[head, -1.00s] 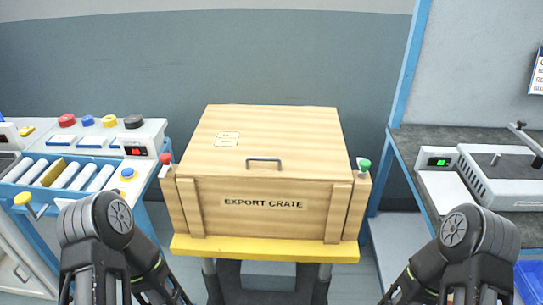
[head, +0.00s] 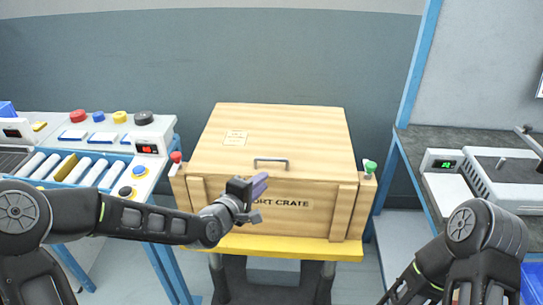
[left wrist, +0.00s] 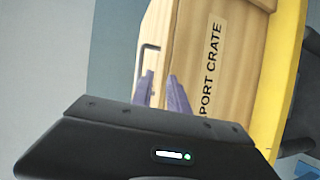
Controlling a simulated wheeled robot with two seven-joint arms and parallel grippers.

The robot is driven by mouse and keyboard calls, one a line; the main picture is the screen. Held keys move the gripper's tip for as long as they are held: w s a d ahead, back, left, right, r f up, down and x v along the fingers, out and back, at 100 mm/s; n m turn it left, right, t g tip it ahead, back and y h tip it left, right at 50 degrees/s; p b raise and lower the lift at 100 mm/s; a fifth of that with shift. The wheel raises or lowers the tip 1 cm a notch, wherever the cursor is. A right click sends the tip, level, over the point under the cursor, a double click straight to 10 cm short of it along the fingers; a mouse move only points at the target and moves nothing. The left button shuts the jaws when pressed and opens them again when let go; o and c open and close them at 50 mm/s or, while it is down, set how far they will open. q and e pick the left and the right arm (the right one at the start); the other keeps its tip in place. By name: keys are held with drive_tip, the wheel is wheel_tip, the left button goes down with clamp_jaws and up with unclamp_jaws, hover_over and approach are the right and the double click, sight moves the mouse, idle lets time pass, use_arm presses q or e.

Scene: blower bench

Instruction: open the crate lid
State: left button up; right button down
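The wooden export crate (head: 300,222) stands on a yellow-topped stand. Its lid (head: 300,130) is down and shut, with a grey bar handle (head: 271,160) near the front edge. My left gripper (head: 259,193) is in front of the crate's front face, a little below the handle, and covers part of the label. In the left wrist view its two purple fingers (left wrist: 162,88) are apart with nothing between them. The handle (left wrist: 146,62) shows just beyond the fingertips there, and they look clear of it. My right gripper is out of view; only my right arm shows.
A red knob (head: 176,157) and a green knob (head: 370,167) stand at the crate's sides. A roller conveyor with buttons (head: 90,165) is on the left. A bench with a grey device (head: 500,180) is on the right. The space above the lid is clear.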

sight(272, 160)
use_arm(q)
drive_tip(key=r, duration=0.2)
drive_tip(key=w+r+t, duration=0.1)
drive_tip(key=shift+a+r+n, duration=0.1)
drive_tip(key=shift+a+n, duration=0.2)
drive_tip(key=shift+n, duration=0.1)
drive_tip(key=shift+w, duration=0.15)
drive_tip(key=p+x, duration=0.1)
drive_tip(key=x, duration=0.6)
drive_tip(key=shift+w+d+p, duration=0.15)
drive_tip(key=shift+w+p, duration=0.1)
drive_tip(key=shift+p, duration=0.05)
clamp_jaws()
idle(0.8)
